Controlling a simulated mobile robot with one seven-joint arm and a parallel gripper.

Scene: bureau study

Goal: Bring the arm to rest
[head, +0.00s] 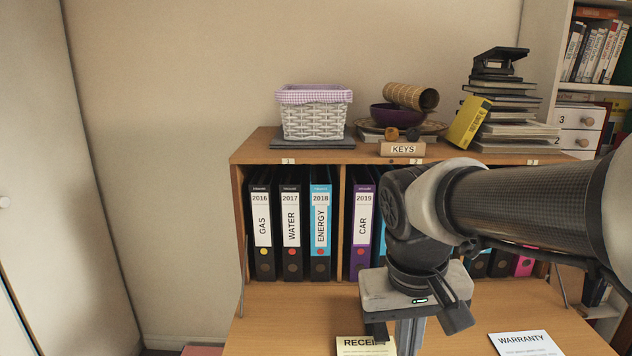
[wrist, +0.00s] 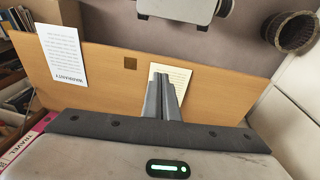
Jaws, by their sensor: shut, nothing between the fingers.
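My arm reaches in from the right in the head view, bent at the wrist. My gripper (head: 390,343) points down over the wooden desk (head: 280,316), in front of the shelf of binders. Its fingers are together with nothing between them. In the wrist view the closed fingers (wrist: 162,98) show over the desk, overlapping a cream paper (wrist: 180,72). That paper is the receipt (head: 358,345) in the head view, partly hidden by my gripper. The gap between the fingertips and the desk is hard to judge.
A warranty sheet (head: 525,344) lies on the desk to the right. Binders (head: 291,230) stand in the shelf close behind my gripper. A basket (head: 314,116), a keys sign (head: 402,149) and stacked books (head: 500,110) are on top. The desk's left part is clear.

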